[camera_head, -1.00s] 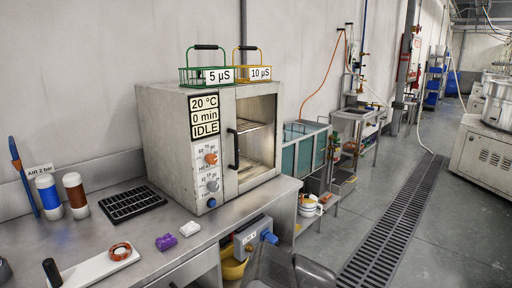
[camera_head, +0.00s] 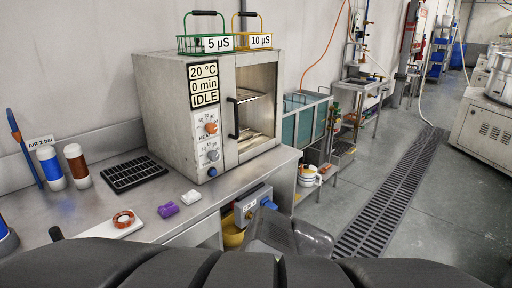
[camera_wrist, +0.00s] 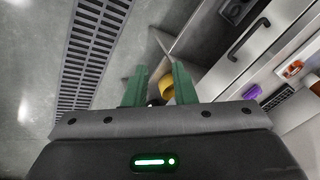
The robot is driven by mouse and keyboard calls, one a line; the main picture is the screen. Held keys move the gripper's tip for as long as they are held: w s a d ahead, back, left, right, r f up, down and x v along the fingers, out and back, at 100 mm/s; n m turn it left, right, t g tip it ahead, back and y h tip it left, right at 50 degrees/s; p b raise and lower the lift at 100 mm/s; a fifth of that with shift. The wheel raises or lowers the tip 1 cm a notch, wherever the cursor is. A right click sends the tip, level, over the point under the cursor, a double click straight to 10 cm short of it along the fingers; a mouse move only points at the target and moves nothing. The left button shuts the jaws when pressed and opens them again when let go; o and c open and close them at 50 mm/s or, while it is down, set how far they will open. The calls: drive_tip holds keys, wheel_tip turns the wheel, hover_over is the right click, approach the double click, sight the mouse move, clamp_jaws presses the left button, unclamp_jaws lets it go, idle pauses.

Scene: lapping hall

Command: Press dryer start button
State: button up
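The dryer (camera_head: 165,105) is a grey metal box on the steel bench in the head view. Its display (camera_head: 204,86) reads 20 °C, 0 min, IDLE. Below are a heat knob (camera_head: 211,128) in orange, a grey timer knob (camera_head: 213,155) and a round blue button (camera_head: 212,171) at the bottom of the panel. The button is unobstructed. My gripper (camera_wrist: 160,86) shows in the wrist view with its two green fingers apart and nothing seen held between them. It points down toward the floor and bench front, away from the dryer panel.
Green and yellow wire baskets (camera_head: 207,42) stand on the dryer. A yellow bucket (camera_head: 233,235) sits below.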

clamp_jaws()
idle(1.4)
